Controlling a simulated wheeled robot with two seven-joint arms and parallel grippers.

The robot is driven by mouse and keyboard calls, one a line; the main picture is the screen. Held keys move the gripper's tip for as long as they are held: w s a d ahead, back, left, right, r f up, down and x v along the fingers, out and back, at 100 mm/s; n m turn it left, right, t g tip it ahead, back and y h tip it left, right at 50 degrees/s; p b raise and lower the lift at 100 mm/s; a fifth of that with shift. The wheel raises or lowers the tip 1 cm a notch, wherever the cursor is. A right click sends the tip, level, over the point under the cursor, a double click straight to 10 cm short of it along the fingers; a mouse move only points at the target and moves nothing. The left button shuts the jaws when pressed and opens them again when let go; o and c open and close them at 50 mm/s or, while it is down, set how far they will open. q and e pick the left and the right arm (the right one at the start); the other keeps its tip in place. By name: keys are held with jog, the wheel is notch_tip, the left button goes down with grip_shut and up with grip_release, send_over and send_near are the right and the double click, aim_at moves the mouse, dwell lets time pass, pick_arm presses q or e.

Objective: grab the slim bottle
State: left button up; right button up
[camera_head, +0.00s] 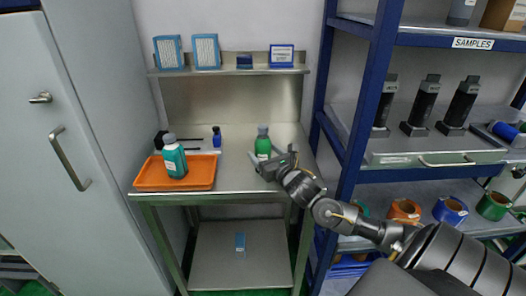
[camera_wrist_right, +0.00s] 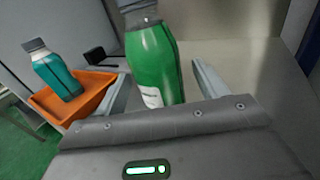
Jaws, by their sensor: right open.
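A slim green bottle (camera_head: 263,143) with a grey cap stands upright on the steel table (camera_head: 235,178). My right gripper (camera_head: 265,160) is open at the bottle's near side. In the right wrist view the green bottle (camera_wrist_right: 156,65) stands between the two spread fingers, with gaps on both sides, so it is not gripped. Its lower part is hidden by the gripper body. A wider teal bottle (camera_head: 174,157) with a grey cap stands in the orange tray (camera_head: 148,181) on the left of the table; it also shows in the right wrist view (camera_wrist_right: 58,76). My left gripper is not in view.
A small blue bottle (camera_head: 217,137) and a dark object (camera_head: 160,140) stand behind the tray. A wall shelf (camera_head: 228,71) hangs above the table. A blue rack (camera_head: 360,110) stands close on the right. The table's middle front is clear.

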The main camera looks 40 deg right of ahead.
aim_at(260, 149)
jog(key=w, duration=0.2)
jog(key=shift+w+d+r, duration=0.1)
jog(key=shift+w+d, duration=0.05)
jog(key=shift+w, duration=0.4)
jog(key=c, duration=0.5)
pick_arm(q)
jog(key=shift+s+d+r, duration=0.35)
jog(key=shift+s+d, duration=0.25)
pick_arm(e)
jog(key=c, duration=0.8)
